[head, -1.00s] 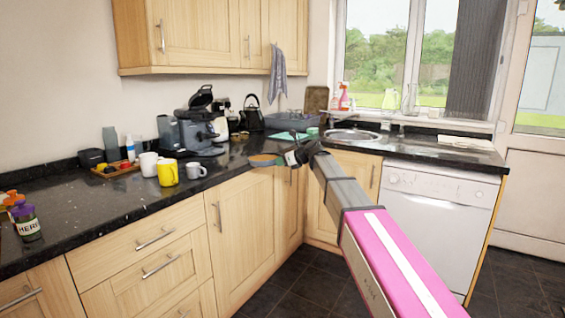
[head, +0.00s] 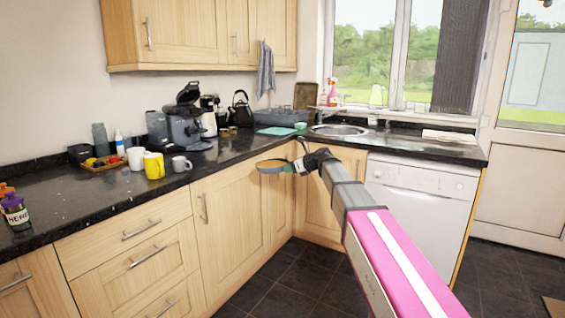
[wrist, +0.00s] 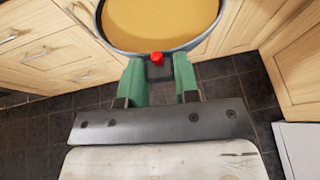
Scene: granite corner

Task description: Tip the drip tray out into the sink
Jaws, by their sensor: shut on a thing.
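The drip tray (head: 271,166) is a shallow round dark-rimmed tray. In the wrist view its rim (wrist: 113,42) surrounds a flat tan surface; I cannot tell whether that is liquid or the tray's floor. My gripper (wrist: 158,72) has green fingers shut on the tray's near edge, by a small red knob. In the head view my gripper (head: 298,166) holds the tray out in front of the cupboard doors, apart from the counter. The tray looks about level. The sink (head: 340,130) is a round steel bowl in the counter, beyond and right of the tray.
The black granite counter (head: 105,196) runs along the left and round the corner. A coffee machine (head: 185,120), a yellow mug (head: 154,165) and a grey mug (head: 181,164) stand left of the tray. A white dishwasher (head: 418,205) is at right. The floor between is clear.

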